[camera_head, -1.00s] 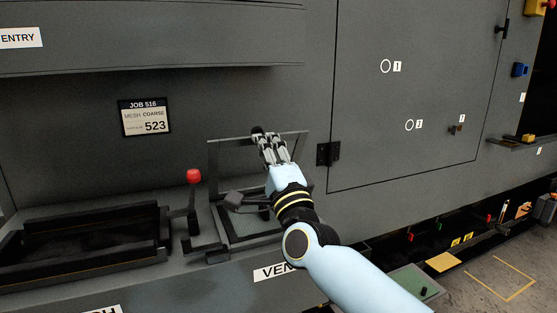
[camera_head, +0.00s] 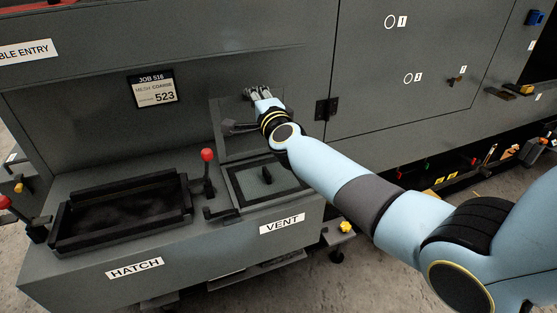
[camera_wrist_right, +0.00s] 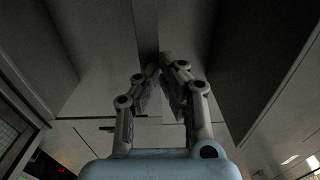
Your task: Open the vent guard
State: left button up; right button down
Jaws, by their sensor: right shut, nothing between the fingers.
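The vent guard (camera_head: 226,112) shows as a thin grey panel raised upright behind the vent opening (camera_head: 282,184), close to the machine wall. A dark handle-like block (camera_head: 240,128) sticks out from its front. My right gripper (camera_head: 259,92) is shut and empty at the guard's upper part, and my arm hides much of the panel's right side. Whether the fingers touch the guard is unclear. In the right wrist view, the fingertips (camera_wrist_right: 156,66) are close together before plain dark surfaces. My left gripper is not in view.
A lever with a red knob (camera_head: 207,155) stands left of the vent. The open hatch tray (camera_head: 75,240) lies further left. A job card (camera_head: 153,90) is on the wall above. A large door (camera_head: 420,50) is at the right.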

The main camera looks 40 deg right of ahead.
jog(key=shift+p+x, duration=0.45)
jog(key=shift+x, duration=0.5)
jog(key=shift+s, duration=0.1)
